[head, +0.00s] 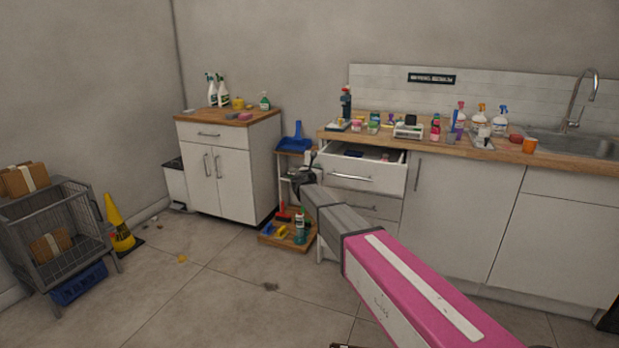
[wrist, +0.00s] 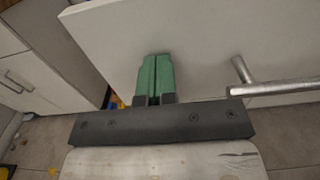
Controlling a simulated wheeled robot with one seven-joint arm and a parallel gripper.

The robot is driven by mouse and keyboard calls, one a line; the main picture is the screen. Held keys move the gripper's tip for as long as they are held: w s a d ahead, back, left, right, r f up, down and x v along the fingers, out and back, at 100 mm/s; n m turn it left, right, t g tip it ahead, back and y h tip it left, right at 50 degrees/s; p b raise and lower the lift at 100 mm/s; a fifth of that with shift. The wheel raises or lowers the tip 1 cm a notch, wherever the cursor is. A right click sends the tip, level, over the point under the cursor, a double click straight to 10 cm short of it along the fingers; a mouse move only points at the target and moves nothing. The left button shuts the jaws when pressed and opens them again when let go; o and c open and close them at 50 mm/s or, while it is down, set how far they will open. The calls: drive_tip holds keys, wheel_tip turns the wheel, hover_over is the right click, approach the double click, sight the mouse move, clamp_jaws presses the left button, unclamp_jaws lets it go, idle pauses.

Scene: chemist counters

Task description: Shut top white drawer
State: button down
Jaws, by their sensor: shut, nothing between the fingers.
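The top white drawer (head: 362,172) under the wooden counter is pulled out, with small items visible inside. It has a metal bar handle (head: 351,177). My gripper (head: 303,180) is in front of the drawer's left side in the head view, partly hidden by my own arm. In the wrist view my gripper's green fingers (wrist: 155,80) are closed together with nothing between them. They point at the white drawer front (wrist: 210,45), left of its bar handle (wrist: 280,88). I cannot tell whether the fingertips touch the front.
The counter (head: 560,160) holds several bottles and small items, and a sink (head: 580,145). A white cabinet (head: 228,165) stands to the left. A low shelf with cleaning things (head: 290,235) stands between them. A wire cart (head: 55,225) and yellow cone (head: 118,225) are at far left.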

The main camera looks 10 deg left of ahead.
drive_tip(key=w+d, duration=0.1)
drive_tip(key=w, duration=0.7)
drive_tip(key=w+d, duration=0.2)
drive_tip(key=w, duration=0.5)
drive_tip(key=w+d, duration=0.1)
drive_tip(key=w, duration=0.7)
drive_tip(key=shift+w+d, duration=0.25)
drive_tip(key=shift+w, duration=0.05)
drive_tip(key=shift+w+d, duration=0.15)
drive_tip(key=shift+w, duration=0.4)
